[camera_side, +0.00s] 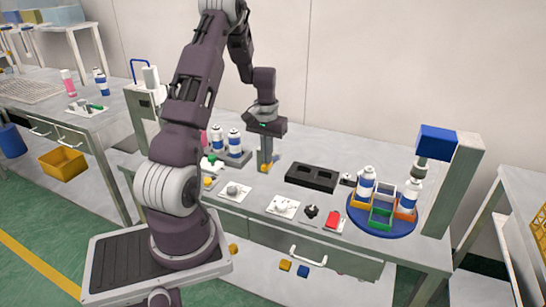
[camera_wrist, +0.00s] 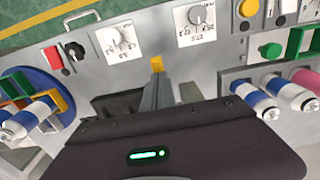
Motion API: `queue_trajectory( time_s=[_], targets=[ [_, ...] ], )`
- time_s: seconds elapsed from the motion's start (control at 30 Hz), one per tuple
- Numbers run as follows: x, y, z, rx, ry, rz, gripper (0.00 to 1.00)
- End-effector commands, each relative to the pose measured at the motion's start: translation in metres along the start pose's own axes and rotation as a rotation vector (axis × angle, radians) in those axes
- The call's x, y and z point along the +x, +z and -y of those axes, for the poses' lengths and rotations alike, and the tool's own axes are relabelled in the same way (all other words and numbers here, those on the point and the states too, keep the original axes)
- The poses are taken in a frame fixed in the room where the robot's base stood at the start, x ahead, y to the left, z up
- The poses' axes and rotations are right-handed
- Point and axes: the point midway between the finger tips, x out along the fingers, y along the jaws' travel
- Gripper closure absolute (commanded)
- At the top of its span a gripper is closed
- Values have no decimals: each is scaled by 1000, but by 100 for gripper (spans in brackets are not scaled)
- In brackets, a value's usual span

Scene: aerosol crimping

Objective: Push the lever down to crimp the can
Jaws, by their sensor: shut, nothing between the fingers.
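My gripper (camera_side: 265,166) points down over the middle of the bench, fingers together and empty; its orange tip also shows in the wrist view (camera_wrist: 157,65). The crimping head (camera_side: 437,143) is a blue block on a grey post at the right. A blue-and-white can (camera_side: 408,196) stands below it on the blue turntable (camera_side: 382,229). A second can (camera_side: 365,186) stands to its left. I cannot tell for sure which part is the lever; a red switch (camera_side: 333,221) sits on a plate left of the turntable, also in the wrist view (camera_wrist: 53,57). My gripper is apart from both.
Dial plates (camera_side: 285,207) and a black knob (camera_side: 311,211) line the bench front. A black block with two recesses (camera_side: 312,177) lies between my gripper and the turntable. More cans (camera_side: 234,141) stand left of my gripper.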

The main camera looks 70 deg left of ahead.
Motion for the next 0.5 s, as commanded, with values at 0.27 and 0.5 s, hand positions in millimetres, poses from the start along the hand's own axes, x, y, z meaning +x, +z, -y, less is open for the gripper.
queue_trajectory(
  time_s=[0.27,0.5],
  targets=[
    [6,0,0,0,0,1,100],
    [11,0,0,0,0,0,100]
  ],
)
